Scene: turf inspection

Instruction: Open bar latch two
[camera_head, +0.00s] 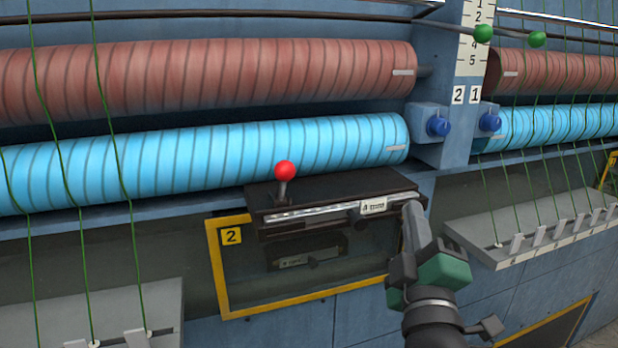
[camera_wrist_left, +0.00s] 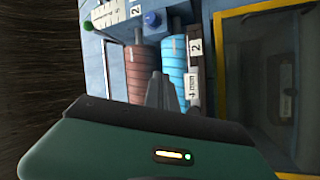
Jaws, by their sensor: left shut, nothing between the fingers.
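The latch unit at station two is a dark housing (camera_head: 330,194) with a bright metal bar (camera_head: 325,210) along its front and a white label (camera_head: 373,205) near its right end. A lever with a red ball knob (camera_head: 285,171) stands upright at its left. A yellow frame (camera_head: 219,275) with a "2" plate (camera_head: 231,237) surrounds the area below. My left gripper (camera_head: 412,214) is shut and empty at the housing's right end; whether it touches is unclear. In the left wrist view, my shut fingers (camera_wrist_left: 160,90) point towards the rollers. My right gripper is not in view.
A brown roller (camera_head: 210,80) and a blue roller (camera_head: 210,155) lie behind and above the housing. A post (camera_head: 455,75) with blue knobs (camera_head: 439,126) stands right of them. Green strands (camera_head: 107,110) hang at the left. Grey trays (camera_head: 530,230) jut out at both sides.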

